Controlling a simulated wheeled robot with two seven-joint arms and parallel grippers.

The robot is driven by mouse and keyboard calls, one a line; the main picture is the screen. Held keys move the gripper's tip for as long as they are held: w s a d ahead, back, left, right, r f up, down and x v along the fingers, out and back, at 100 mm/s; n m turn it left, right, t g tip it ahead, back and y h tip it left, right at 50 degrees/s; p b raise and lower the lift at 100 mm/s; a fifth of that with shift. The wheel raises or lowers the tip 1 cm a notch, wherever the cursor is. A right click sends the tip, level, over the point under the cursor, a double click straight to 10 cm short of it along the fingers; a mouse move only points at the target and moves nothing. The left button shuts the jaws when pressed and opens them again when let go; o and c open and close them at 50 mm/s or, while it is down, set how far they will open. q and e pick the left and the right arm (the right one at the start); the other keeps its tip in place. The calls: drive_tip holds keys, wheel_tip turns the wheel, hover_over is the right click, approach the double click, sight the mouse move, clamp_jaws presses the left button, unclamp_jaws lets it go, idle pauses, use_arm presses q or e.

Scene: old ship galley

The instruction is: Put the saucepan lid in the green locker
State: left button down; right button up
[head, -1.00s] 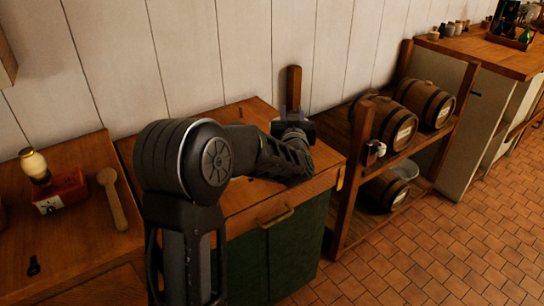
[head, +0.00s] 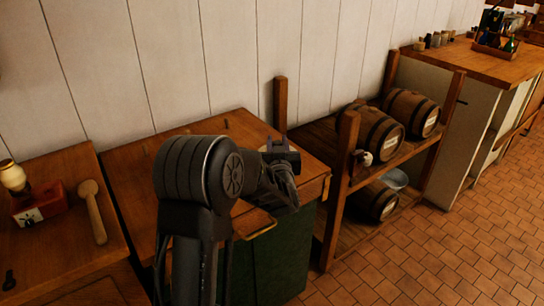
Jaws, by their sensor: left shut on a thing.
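The green locker (head: 268,262) is the green-fronted cabinet under a wooden top; its front is partly hidden by my left arm, and a pull handle (head: 262,231) shows above the green part. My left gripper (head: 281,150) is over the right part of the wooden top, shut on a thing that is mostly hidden. A pale edge beside the fingers looks like the saucepan lid (head: 268,148); its full shape cannot be seen. My right gripper is not in view.
A rack with several small barrels (head: 378,136) stands to the right, its wooden post (head: 340,190) close to the locker. A pale dish (head: 395,179) is on its lower shelf. Tiled floor is clear at right.

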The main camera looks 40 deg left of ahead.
use_arm(q)
drive_tip(key=shift+f, duration=1.85)
drive_tip(key=shift+f+b, duration=0.25)
drive_tip(key=shift+b, duration=0.1)
drive_tip(key=c, duration=1.1)
unclamp_jaws()
drive_tip(key=shift+r, duration=0.1)
drive_tip(key=shift+r, duration=0.15)
drive_tip(key=v, duration=1.2)
